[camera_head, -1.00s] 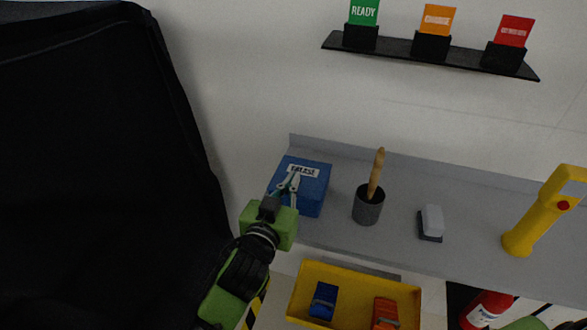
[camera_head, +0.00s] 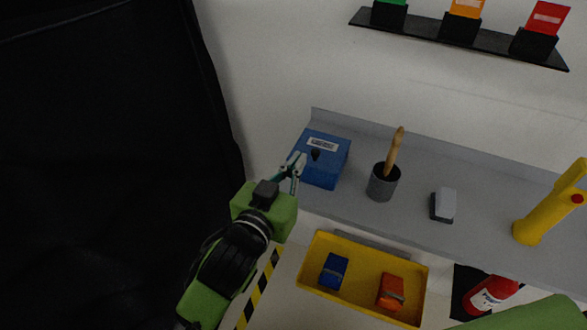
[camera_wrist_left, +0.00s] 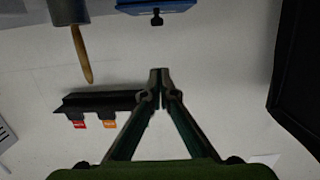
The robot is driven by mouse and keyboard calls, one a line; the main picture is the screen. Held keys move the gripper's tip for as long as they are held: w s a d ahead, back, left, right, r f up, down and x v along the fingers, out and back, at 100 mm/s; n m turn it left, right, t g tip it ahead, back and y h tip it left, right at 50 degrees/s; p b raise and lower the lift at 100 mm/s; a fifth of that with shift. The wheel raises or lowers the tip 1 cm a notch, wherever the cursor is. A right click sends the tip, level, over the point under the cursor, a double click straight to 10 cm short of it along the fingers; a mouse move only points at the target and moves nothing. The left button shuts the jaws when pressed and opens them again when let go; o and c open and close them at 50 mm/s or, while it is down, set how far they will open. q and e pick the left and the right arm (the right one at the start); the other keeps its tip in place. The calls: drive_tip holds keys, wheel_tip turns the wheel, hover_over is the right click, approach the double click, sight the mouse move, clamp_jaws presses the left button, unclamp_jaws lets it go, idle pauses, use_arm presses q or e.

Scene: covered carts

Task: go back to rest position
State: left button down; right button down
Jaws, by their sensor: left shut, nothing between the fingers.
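My left gripper (camera_head: 293,172) is shut and empty. In the head view it is in front of the left side of a blue box (camera_head: 327,160) with a white label, which stands on the grey shelf; I cannot tell whether they touch. In the left wrist view the gripper's fingertips (camera_wrist_left: 159,78) meet, with nothing between them, and the blue box (camera_wrist_left: 155,5) shows at the top edge, apart from them. A green arm part shows at the bottom right of the head view, but the right gripper is not in view.
The grey shelf (camera_head: 480,180) also holds a dark cup (camera_head: 383,187) with a wooden-handled tool, a small grey-and-white block (camera_head: 443,205) and a yellow torch-like object (camera_head: 545,210). Below are a yellow tray (camera_head: 362,299) and a red extinguisher (camera_head: 491,294). A black cover (camera_head: 100,160) fills the left.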

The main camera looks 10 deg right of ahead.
use_arm(q)
drive_tip(key=s+a+f+n+g+y, duration=0.2)
drive_tip(key=s+a+f+y, duration=0.1)
drive_tip(key=a+f, duration=0.45)
drive_tip(key=s+a+f+n+g+y, duration=0.1)
drive_tip(key=s+a+f+g+y, duration=0.15)
drive_tip(key=a+f, duration=0.55)
drive_tip(key=s+a+f+n+g+y, duration=0.1)
drive_tip(key=s+a+f+g+y, duration=0.2)
drive_tip(key=s+a, duration=0.5)
drive_tip(key=s+a+f+n+g+y, duration=0.1)
drive_tip(key=s+a+f+g, duration=0.2)
drive_tip(key=s+a+f, duration=0.5)
drive_tip(key=s+d+f, duration=0.1)
drive_tip(key=s+f, duration=0.1)
drive_tip(key=f, duration=1)
drive_tip(key=s+f, duration=0.2)
drive_tip(key=f, duration=1.1)
drive_tip(key=s+a+f+g, duration=0.2)
drive_tip(key=s+f, duration=1.2)
drive_tip(key=s, duration=0.2)
drive_tip(key=shift+s+a+f+m, duration=0.25)
drive_tip(key=shift+s+f+m, duration=0.05)
drive_tip(key=shift+s+m, duration=0.1)
